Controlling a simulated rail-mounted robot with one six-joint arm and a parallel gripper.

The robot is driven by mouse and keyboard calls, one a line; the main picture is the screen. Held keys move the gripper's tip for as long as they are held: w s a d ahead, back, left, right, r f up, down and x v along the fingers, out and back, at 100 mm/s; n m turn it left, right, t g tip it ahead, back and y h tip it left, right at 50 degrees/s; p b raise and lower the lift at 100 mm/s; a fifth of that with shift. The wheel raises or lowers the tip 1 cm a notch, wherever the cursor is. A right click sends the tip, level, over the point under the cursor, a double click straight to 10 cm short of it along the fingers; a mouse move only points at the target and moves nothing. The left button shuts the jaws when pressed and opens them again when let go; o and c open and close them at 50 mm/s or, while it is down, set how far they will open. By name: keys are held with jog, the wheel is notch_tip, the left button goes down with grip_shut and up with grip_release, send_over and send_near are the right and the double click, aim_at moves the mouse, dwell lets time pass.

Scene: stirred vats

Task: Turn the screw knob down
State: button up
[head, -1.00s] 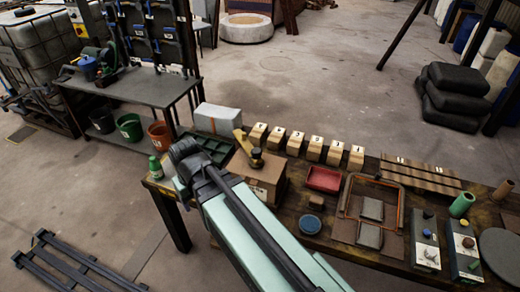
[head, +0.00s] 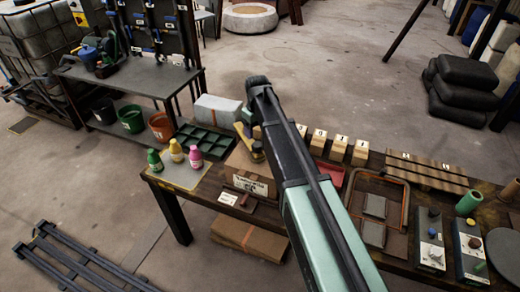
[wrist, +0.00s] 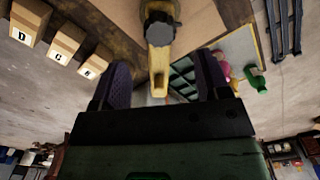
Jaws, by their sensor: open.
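The screw knob (wrist: 162,28) is a dark grey round cap on a yellow clamp-like fitting (wrist: 157,70), seen in the wrist view at the top middle. In the head view the yellow fitting (head: 247,137) stands on a brown block, partly hidden by my arm. My gripper (wrist: 162,75) is open and empty, with its two dark ribbed fingers showing in the wrist view. The yellow fitting appears between and beyond the fingers, with the knob past the fingertips; contact is not visible. My gripper's fingers are not clear in the head view.
Three bottles (head: 176,152) stand on a mat at the table's left end, beside a green compartment tray (head: 204,140). Lettered wooden blocks (wrist: 63,46) line the back edge, partly behind my arm. A red tray and control boxes (head: 430,240) lie to the right.

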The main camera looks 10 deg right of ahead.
aim_at(258, 145)
notch_tip(258, 145, down, 8)
jog(key=b, duration=0.6)
jog(key=shift+r, duration=0.2)
jog(key=c, duration=0.9)
